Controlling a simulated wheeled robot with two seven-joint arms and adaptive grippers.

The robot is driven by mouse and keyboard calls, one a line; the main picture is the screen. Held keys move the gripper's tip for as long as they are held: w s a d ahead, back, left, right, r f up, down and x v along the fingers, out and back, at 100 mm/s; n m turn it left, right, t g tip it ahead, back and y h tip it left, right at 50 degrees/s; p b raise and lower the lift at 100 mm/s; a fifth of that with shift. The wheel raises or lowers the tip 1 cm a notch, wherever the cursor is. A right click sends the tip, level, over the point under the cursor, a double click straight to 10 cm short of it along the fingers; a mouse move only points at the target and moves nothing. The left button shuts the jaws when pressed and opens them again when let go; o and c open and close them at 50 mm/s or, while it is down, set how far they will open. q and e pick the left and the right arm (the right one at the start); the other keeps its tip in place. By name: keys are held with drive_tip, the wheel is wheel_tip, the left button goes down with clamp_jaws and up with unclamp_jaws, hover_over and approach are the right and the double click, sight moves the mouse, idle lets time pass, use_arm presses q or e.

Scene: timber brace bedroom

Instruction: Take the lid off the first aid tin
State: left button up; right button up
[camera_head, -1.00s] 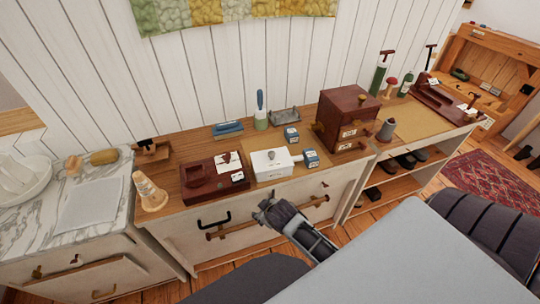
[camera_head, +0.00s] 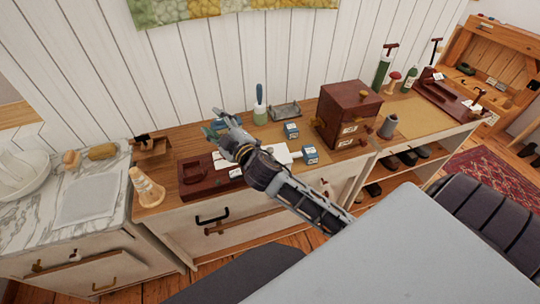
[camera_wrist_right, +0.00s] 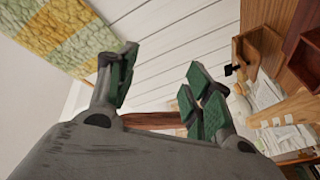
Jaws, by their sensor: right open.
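The first aid tin, a white box (camera_head: 284,155), stands on the cabinet top and is mostly hidden behind my right gripper and wrist in the head view. The lid's knob is hidden there. My right gripper (camera_head: 217,124) is open and empty, raised in front of and above the tin, with its fingers pointing to the upper left. In the right wrist view its two green-padded fingers (camera_wrist_right: 163,86) are apart with nothing between them, and the tin cannot be made out. My left gripper is not in view.
A blue-handled brush (camera_head: 259,100) stands upright behind. A pale cone-shaped object (camera_head: 147,187) is near the left front edge.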

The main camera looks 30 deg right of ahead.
drive_tip(key=s+a+r+n+g+y, duration=0.2)
drive_tip(key=a+r+n+g+y, duration=0.25)
drive_tip(key=a+n+y, duration=0.5)
drive_tip(key=s+a+r+n+g+y, duration=0.2)
drive_tip(key=a+r+n+g+y, duration=0.3)
drive_tip(key=n, duration=0.8)
drive_tip(key=n+g+h, duration=0.8)
drive_tip(key=g+h, duration=0.1)
drive_tip(key=h, duration=0.8)
hover_over(271, 149)
wheel_tip(271, 149, down, 14)
drive_tip(key=f, duration=0.1)
wheel_tip(271, 149, down, 6)
drive_tip(key=shift+a+f+p, duration=0.1)
drive_tip(key=shift+f+p, duration=0.15)
drive_tip(key=shift+p, duration=0.2)
drive_tip(key=shift+f, duration=0.35)
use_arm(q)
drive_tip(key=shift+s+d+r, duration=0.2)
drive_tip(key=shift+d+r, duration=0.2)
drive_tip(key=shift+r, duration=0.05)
